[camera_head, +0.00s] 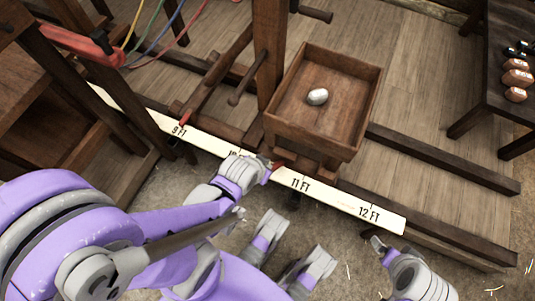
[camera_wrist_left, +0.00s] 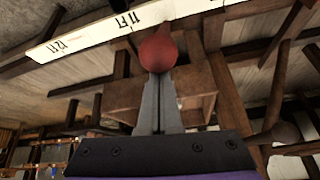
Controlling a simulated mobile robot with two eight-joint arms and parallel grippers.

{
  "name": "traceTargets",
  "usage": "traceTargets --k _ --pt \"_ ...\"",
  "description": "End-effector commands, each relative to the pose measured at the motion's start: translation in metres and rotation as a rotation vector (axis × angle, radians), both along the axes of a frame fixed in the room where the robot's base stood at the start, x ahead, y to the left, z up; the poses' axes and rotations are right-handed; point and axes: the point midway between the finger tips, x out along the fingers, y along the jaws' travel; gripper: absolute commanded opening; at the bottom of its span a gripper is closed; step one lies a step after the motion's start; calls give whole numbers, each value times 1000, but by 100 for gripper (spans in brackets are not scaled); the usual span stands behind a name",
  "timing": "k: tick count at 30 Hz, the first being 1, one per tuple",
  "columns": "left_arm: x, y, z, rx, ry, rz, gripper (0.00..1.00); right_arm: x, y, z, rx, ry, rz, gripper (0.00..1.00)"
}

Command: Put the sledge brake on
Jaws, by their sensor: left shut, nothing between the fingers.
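The wooden sledge (camera_head: 335,141) stands across the rails and carries an open box with a silvery weight (camera_head: 317,97) in it. A red knob (camera_head: 278,164), seemingly the brake handle, shows at the sledge's front lower edge, by the 10 to 11 FT marks. My left gripper (camera_head: 266,164) is shut and empty, its tips right by the knob. In the left wrist view the round red knob (camera_wrist_left: 158,52) is just beyond the closed fingertips (camera_wrist_left: 158,82); whether they touch I cannot tell. My right gripper (camera_head: 379,244) is low at the right, away from the sledge; its jaws are unclear.
A white measuring board (camera_head: 340,201) marked in feet runs along the near rail. A wooden post (camera_head: 269,55) with handles stands left of the box. Coloured ropes (camera_head: 160,40) hang at upper left. A dark table (camera_head: 495,95) with small items stands at right.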

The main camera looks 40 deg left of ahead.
Motion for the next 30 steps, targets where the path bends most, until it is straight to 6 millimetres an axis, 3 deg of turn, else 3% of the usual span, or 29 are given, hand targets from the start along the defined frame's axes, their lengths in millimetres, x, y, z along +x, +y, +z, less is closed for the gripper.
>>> traceTargets --k 1,3,12,17,23,30 --pt "-16 -3 -8 -9 41 -2 0 0 0 -2 0 1 0 96" --pt "-16 -4 -8 -9 41 -2 0 0 0 -2 0 1 0 96" --pt "-15 -4 -8 -11 40 -3 0 0 0 -2 0 1 0 96" --pt "-3 -3 -2 -10 30 -3 0 0 0 1 0 0 0 96" --pt "31 1 12 -3 3 -1 0 -1 0 8 0 -3 0 96" --pt "1 -2 56 0 -2 -1 0 -2 0 46 0 -16 0 96"
